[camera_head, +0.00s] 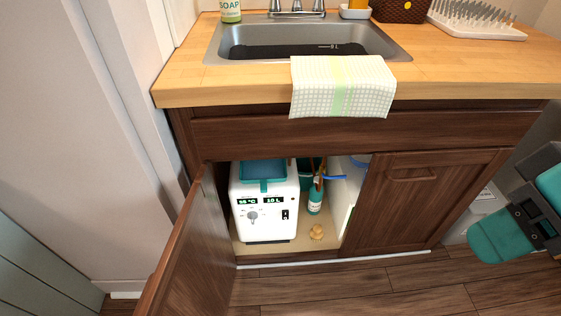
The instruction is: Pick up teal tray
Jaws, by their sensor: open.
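The teal tray (263,169) sits on top of a white appliance (265,215) inside the open cupboard under the sink. A small teal tab hangs over the appliance's front edge. The tray's back part is close under the counter and partly in shadow. Teal and dark grey parts show at the right edge of the picture, outside the cupboard and well away from the tray; they look like my arm. I cannot make out any gripper fingers there.
The open cupboard door (190,255) stands out at the left. A teal bottle (315,201) and a small brush (317,233) are right of the appliance, with a blue pipe (330,177) above. A towel (342,87) hangs over the counter edge.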

